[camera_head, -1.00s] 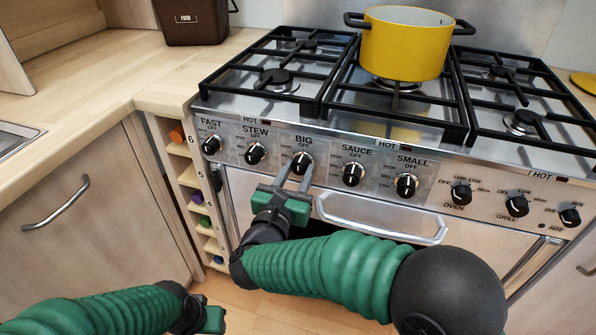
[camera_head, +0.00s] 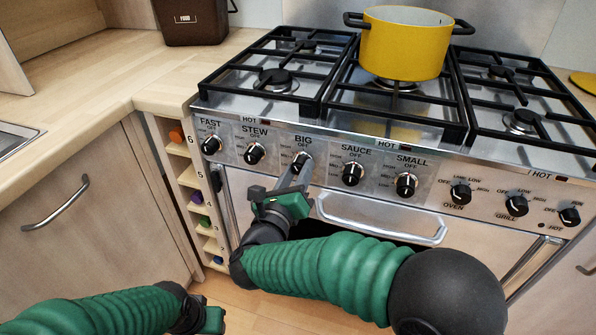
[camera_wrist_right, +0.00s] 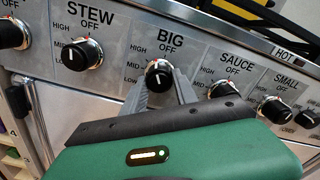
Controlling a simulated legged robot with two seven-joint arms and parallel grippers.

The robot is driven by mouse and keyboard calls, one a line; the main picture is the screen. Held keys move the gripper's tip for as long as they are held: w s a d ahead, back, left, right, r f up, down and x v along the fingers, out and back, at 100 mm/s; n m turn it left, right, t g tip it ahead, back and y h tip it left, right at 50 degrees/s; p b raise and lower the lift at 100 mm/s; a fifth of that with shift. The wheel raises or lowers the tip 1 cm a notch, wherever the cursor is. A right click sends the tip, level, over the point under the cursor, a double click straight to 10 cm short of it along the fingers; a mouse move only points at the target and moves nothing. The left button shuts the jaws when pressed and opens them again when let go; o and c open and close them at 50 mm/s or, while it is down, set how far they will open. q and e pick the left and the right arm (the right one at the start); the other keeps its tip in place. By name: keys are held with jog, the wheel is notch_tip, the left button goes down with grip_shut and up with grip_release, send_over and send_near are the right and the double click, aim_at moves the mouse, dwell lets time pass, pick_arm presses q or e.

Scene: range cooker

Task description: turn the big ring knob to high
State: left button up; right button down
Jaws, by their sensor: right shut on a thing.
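The black BIG knob (camera_head: 301,160) is on the steel control panel, third from the left, under the label BIG / OFF. In the right wrist view the BIG knob (camera_wrist_right: 158,74) sits between the two grey fingers, with a pale mark on its face; I cannot tell which setting it points to. HIGH, MID and LOW are printed to its left. My right gripper (camera_head: 299,167) is shut on this knob, one finger on each side, and its green body is tilted. My left gripper (camera_head: 214,320) is low at the bottom left, far from the cooker, its fingers not clearly visible.
The STEW knob (camera_head: 254,153) and the SAUCE knob (camera_head: 352,173) flank the BIG knob closely. The oven door handle (camera_head: 380,222) is below, right of my right gripper. A yellow pot (camera_head: 404,48) stands on the hob. A spice rack (camera_head: 190,195) is at the left of the cooker.

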jog(key=n+p, duration=0.1)
jog(key=n, duration=0.4)
jog(key=shift+a+n+p, duration=0.1)
jog(key=shift+n+p, duration=0.25)
jog(key=shift+n, duration=0.05)
dwell(0.3)
jog(key=c, duration=1)
grip_release()
jog(key=shift+a, duration=0.1)
jog(key=shift+o, duration=0.2)
